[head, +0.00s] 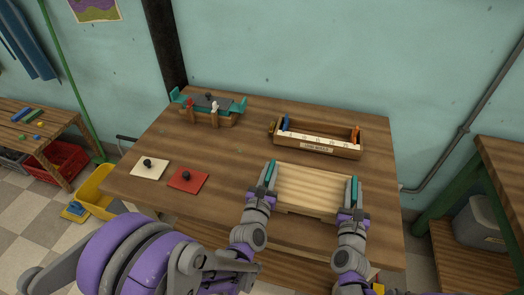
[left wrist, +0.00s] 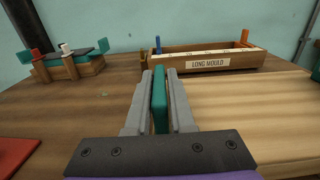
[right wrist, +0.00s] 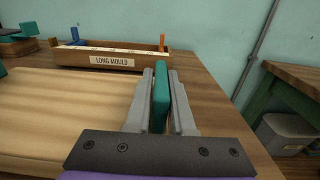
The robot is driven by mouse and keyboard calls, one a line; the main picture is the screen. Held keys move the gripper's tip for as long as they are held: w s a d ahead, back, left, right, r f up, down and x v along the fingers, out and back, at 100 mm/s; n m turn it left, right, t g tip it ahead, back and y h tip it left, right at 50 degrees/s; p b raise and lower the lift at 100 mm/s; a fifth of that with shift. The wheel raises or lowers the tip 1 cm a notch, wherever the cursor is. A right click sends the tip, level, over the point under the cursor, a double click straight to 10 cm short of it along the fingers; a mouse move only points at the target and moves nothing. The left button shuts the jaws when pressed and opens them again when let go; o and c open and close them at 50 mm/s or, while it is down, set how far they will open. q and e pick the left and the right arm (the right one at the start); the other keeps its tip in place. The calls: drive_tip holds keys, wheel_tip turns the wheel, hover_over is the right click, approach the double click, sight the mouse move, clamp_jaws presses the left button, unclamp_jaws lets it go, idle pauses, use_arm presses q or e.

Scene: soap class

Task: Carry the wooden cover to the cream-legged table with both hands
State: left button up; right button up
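The wooden cover (head: 313,188) is a pale slatted board with a teal grip at each end. It is at the front right of the large wooden table (head: 235,160), and I cannot tell if it touches the tabletop. My left gripper (head: 264,185) is closed around its left teal grip, which also shows between the fingers in the left wrist view (left wrist: 159,98). My right gripper (head: 352,197) is closed around the right teal grip, seen in the right wrist view (right wrist: 160,98). No cream table legs are clearly visible.
The long mould (head: 320,142) stands just behind the cover. A teal-ended wooden fixture (head: 210,108) is at the back left. A white plate (head: 150,168) and a red plate (head: 188,180) lie left. A green-legged table (head: 505,165) stands right, a low bench (head: 40,122) far left.

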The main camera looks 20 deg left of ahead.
sight(354, 202)
use_arm(q)
drive_tip(key=o, duration=0.3)
drive_tip(key=shift+r, duration=0.1)
use_arm(e)
drive_tip(key=o, duration=0.3)
drive_tip(key=shift+r, duration=0.1)
use_arm(q)
drive_tip(key=s, duration=1.1)
drive_tip(key=shift+s, duration=0.45)
use_arm(e)
drive_tip(key=shift+s, duration=0.2)
drive_tip(key=s, duration=0.7)
drive_tip(key=shift+s, duration=0.1)
use_arm(q)
drive_tip(key=shift+r, duration=0.1)
use_arm(e)
drive_tip(key=shift+r, duration=0.1)
use_arm(q)
drive_tip(key=shift+r+p, duration=3.1)
drive_tip(key=shift+r, duration=0.65)
use_arm(e)
drive_tip(key=shift+w+r, duration=0.2)
drive_tip(key=shift+r, duration=1)
drive_tip(key=shift+w+r, duration=0.25)
drive_tip(key=shift+r, duration=0.95)
drive_tip(key=shift+w+r, duration=0.2)
drive_tip(key=shift+r, duration=1)
